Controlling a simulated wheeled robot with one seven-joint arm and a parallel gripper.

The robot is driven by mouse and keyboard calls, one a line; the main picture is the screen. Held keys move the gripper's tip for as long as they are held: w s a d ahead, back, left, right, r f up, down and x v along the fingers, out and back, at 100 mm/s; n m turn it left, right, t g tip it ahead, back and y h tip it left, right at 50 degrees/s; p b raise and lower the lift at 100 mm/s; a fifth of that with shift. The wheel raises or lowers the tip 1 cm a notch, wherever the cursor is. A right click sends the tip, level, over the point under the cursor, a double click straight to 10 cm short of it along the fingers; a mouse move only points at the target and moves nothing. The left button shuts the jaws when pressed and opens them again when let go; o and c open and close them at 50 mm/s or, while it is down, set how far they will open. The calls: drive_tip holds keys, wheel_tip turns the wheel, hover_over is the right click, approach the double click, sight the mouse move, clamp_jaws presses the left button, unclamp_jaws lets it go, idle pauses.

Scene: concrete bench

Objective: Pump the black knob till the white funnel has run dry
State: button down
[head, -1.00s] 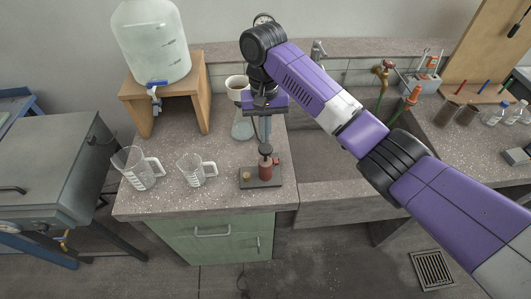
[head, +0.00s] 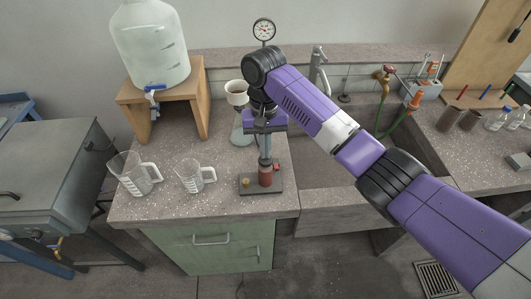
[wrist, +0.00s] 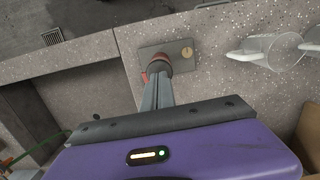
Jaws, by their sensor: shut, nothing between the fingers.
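A small hand pump with a dark red body (head: 266,178) stands on a dark plate (head: 246,190) near the bench's front edge. It also shows in the wrist view (wrist: 157,62). My gripper (head: 265,160) points straight down, fingers shut with nothing between them, its tips right over the top of the pump body. The white funnel (head: 237,88) sits on a glass flask (head: 241,134) behind my gripper, to the left. Its inside looks brownish; the liquid level is unclear.
A dial gauge (head: 264,30) stands behind the arm. Two clear measuring jugs (head: 133,176) (head: 190,178) are left of the pump. A large water bottle (head: 150,50) rests on a wooden stand (head: 200,100). A sink (head: 335,170) lies to the right.

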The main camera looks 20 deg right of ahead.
drive_tip(key=shift+f, duration=0.3)
drive_tip(key=w, duration=0.2)
drive_tip(key=r, duration=0.1)
drive_tip(key=shift+w+d, duration=0.4)
wheel_tip(320, 180, up, 8)
drive_tip(key=shift+w+f, duration=0.15)
drive_tip(key=shift+w, duration=0.25)
drive_tip(key=shift+d, duration=0.15)
idle(0.9)
